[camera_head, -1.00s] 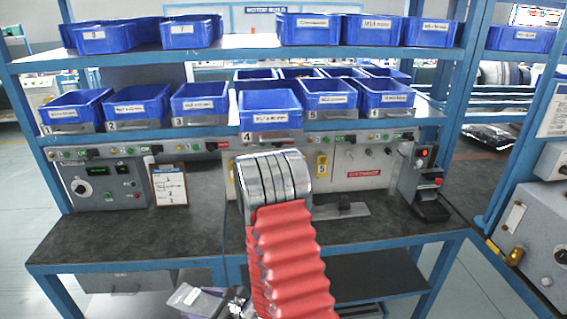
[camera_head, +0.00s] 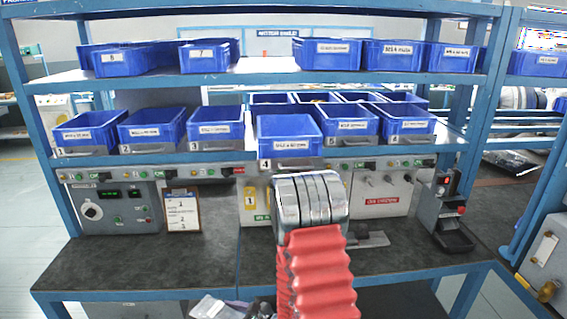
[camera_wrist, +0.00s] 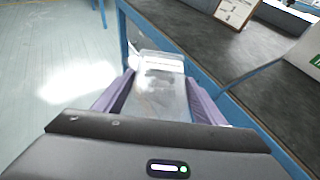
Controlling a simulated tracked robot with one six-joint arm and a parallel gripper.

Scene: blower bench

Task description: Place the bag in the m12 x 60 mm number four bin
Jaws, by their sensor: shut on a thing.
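The bag is a clear plastic pouch with a pale label (camera_wrist: 165,72), held upright between the purple fingers of my gripper (camera_wrist: 160,98) in the wrist view. In the head view the bag (camera_head: 208,307) shows at the bottom edge, low in front of the bench and partly cut off. My gripper's fingers are mostly hidden there by my arm. The number four bin (camera_head: 290,130) is a blue open bin on the middle shelf, tagged 4, and stands forward of its neighbours. It is well above and beyond the bag.
Bin three (camera_head: 215,130) and bin five (camera_head: 350,125) flank bin four. An upper shelf (camera_head: 270,72) with more blue bins hangs above. The bench top (camera_head: 130,265) has a clipboard (camera_head: 182,212) and a control box behind it. Blue posts and a bench edge bound the space.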

